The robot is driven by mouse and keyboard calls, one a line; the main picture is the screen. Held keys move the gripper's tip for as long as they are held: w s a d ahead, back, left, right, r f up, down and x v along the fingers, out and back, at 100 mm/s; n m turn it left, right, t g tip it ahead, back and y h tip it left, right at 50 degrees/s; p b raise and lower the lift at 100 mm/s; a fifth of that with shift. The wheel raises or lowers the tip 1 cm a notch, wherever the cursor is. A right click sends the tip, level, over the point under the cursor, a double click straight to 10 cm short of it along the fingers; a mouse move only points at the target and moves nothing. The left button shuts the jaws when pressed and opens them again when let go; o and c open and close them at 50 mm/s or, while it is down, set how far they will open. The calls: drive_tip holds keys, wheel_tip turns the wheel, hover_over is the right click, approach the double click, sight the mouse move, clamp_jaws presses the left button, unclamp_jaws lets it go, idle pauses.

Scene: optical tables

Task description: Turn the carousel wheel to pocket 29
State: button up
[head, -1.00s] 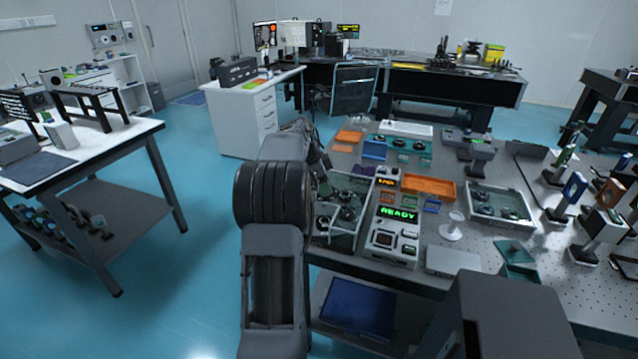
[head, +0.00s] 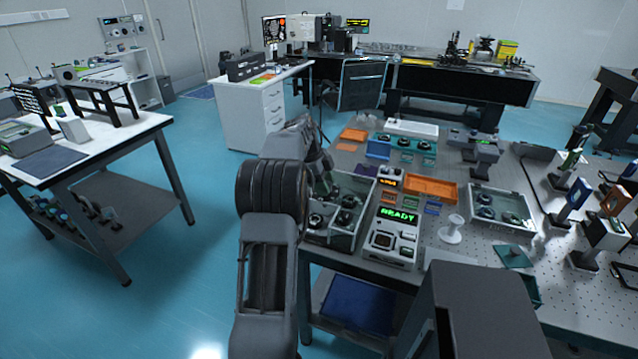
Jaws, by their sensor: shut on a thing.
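I cannot make out a carousel wheel or a pocket number 29. A pale console (head: 394,250) with a green READY display (head: 398,215) stands at the table's front edge. My arm rises left of it and bends over a dark ribbed joint. The far end of my arm (head: 321,172) is partly visible beside the left edge of a clear-walled tray (head: 334,240). The jaws, and anything between them, cannot be made out there. The tray holds several dark round parts.
The perforated optical table (head: 465,258) carries an orange tray (head: 431,188), a second clear-walled tray (head: 503,207), a white spool-like stand (head: 451,230) and several optic mounts at right. A white-topped bench (head: 130,129) stands left. Blue floor between bench and table is open.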

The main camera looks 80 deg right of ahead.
idle(0.6)
drive_tip(key=o, duration=1.3)
drive_tip(key=p+v, duration=0.2)
drive_tip(key=v, duration=1.1)
drive_tip(key=shift+w+r, duration=0.1)
drive_tip(key=shift+r, duration=0.25)
